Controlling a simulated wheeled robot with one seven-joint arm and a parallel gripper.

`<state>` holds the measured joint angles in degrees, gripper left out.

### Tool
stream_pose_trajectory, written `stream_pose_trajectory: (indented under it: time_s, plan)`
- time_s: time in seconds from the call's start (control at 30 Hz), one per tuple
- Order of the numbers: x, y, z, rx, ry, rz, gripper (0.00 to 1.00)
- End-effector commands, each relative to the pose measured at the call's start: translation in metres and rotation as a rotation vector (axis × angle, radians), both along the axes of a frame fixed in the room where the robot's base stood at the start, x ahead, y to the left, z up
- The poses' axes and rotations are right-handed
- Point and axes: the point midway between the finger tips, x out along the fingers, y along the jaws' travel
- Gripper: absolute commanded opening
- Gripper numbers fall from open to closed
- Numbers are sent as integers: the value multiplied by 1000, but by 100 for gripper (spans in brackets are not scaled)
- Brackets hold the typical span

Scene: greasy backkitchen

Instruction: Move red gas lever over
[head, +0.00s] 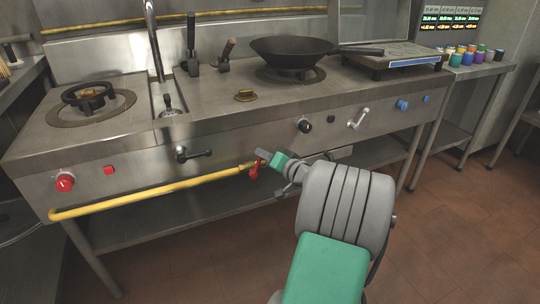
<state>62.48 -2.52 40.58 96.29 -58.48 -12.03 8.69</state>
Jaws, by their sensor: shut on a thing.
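The red gas lever (254,173) sits at the right end of the yellow gas pipe (150,194), below the front panel of the steel stove. My gripper (262,164) reaches in from the right, with its fingertips at the lever. It is shut on the lever. The fingers and the green part of my wrist hide some of the valve, so the lever's exact angle is hard to tell.
A black lever handle (193,155), a red knob (65,182), a black knob (305,126) and a silver lever (358,118) stick out of the front panel. A wok (292,52) stands on the stove (215,119). A shelf lies below; open tiled floor is in front.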

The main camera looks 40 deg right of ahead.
Motion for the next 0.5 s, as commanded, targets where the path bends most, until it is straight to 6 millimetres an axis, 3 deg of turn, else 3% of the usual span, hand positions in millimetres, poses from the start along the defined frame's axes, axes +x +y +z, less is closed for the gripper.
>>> stream_pose_trajectory:
  time_s: [0.5]
  plan:
    - [3, 11, 3, 4, 0, 2, 1]
